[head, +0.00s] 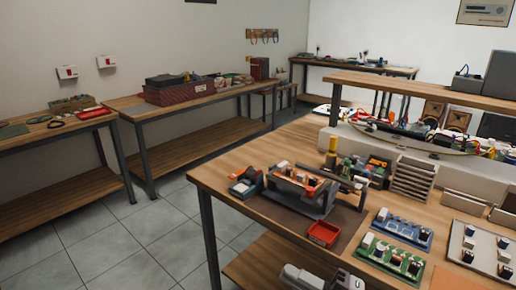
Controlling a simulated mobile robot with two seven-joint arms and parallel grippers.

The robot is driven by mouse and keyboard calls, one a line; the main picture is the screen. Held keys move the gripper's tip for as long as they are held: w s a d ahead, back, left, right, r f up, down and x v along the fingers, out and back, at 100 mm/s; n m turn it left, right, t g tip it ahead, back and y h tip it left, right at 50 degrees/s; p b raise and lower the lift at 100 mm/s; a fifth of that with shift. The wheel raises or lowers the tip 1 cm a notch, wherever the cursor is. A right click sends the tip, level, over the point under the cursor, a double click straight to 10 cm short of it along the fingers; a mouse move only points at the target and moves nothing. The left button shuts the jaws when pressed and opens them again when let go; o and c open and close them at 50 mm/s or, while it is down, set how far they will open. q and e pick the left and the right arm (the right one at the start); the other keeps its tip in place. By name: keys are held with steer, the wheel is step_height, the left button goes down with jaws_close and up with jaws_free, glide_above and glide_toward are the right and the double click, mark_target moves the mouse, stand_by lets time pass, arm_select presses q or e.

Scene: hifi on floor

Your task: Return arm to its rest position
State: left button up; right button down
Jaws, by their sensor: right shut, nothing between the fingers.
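My right gripper (322,278) shows at the bottom edge of the head view as a grey and white shape, low in front of the near workbench (225,178). It is shut and holds nothing. Most of its arm is cut off by the frame. My left gripper and left arm are not in view.
The near workbench carries a board holder (300,190), a red tray (323,234), a blue circuit board (401,229) and a green circuit board (390,262). Side benches with a red basket (180,92) line the left wall. The tiled floor (120,245) at left is clear.

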steer(key=s+d+f+m+t+h, duration=0.2)
steer(key=d+f+m+t+h, duration=0.5)
steer(key=f+m+h, duration=0.65)
steer(key=s+d+f+m+g+h, duration=0.2)
steer(key=s+d+f+m+g, duration=0.4)
steer(key=s+f+m, duration=0.3)
steer(key=s+m, duration=0.1)
steer(key=s, duration=0.1)
steer(key=shift+s+d+f+p, duration=0.2)
steer(key=shift+s+f+p, duration=0.15)
steer(key=shift+s, duration=0.05)
